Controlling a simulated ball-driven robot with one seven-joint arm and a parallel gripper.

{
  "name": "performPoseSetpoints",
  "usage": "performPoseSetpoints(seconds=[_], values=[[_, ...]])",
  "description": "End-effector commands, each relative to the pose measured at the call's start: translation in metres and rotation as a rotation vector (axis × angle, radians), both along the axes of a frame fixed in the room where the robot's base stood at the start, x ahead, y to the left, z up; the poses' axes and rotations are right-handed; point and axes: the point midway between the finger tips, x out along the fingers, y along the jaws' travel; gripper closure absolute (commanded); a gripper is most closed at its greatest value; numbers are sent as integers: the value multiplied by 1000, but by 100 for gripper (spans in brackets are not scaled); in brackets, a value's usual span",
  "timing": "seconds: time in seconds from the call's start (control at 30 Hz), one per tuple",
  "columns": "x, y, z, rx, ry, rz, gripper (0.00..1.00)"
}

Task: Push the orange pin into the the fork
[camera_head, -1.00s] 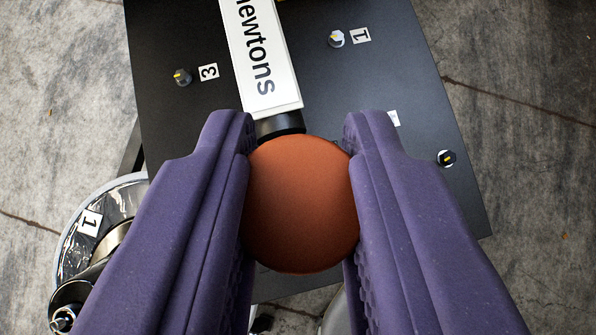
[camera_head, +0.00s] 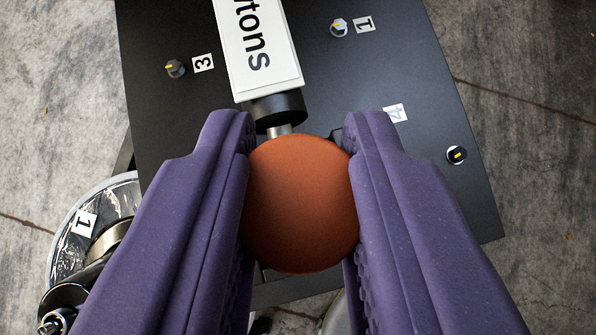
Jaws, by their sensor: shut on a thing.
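The orange pin (camera_head: 301,205) shows as a round orange-brown head. My gripper (camera_head: 301,190) has purple fingers on both sides of it and is shut on it. Just beyond the head, a short metal shaft (camera_head: 279,131) shows between it and a black cylindrical end (camera_head: 275,108). This black end sits at the tip of a white bar lettered "newtons", partly cut off (camera_head: 258,50). I cannot make out a fork; the area below the head is hidden by the head and fingers.
A black panel (camera_head: 400,60) lies below, with knobs (camera_head: 175,68) and numbered labels (camera_head: 203,63). A shiny round metal part labelled 1 (camera_head: 84,223) stands at the lower left. Concrete floor (camera_head: 530,60) surrounds the panel.

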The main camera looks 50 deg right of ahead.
Motion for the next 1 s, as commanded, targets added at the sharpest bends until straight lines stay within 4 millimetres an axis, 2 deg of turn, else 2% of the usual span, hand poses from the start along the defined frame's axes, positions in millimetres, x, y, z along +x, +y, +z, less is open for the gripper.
performPoseSetpoints(seconds=[1.0], values=[[0,0,-26,0,0,0,100]])
